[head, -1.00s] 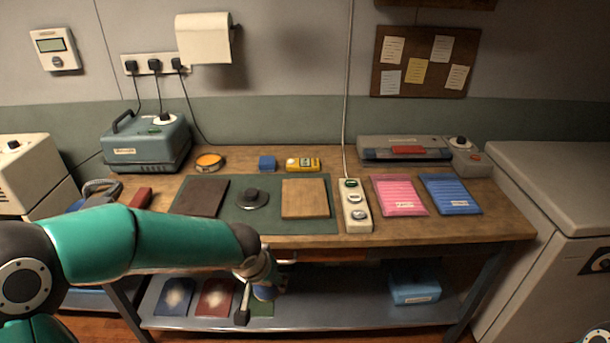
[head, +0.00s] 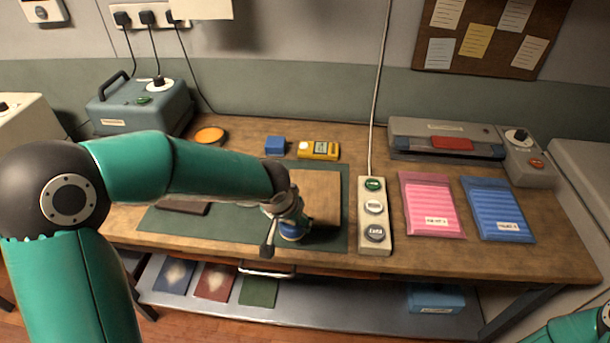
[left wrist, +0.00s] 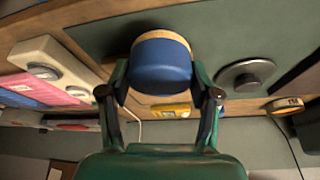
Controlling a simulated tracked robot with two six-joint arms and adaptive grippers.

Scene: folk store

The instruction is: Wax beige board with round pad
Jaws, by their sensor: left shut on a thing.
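The beige board (head: 322,196) lies flat on the dark green mat (head: 238,228) on the workbench, partly hidden by my left gripper. My left gripper (head: 288,222) is shut on the round pad (head: 293,233), which has a blue body and a tan rim. In the head view the pad is at the board's front left corner; I cannot tell whether it touches the board. The left wrist view shows the pad (left wrist: 161,64) between both fingers of my left gripper (left wrist: 160,78). My right gripper is out of view; only part of that arm shows at bottom right.
A dark round disc with a knob (left wrist: 247,74) lies on the mat. A dark board (head: 183,207) is partly behind my left arm. A button strip (head: 374,215) stands right of the mat, before pink (head: 430,205) and blue (head: 497,210) packets. An orange-topped tin (head: 209,136) sits behind.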

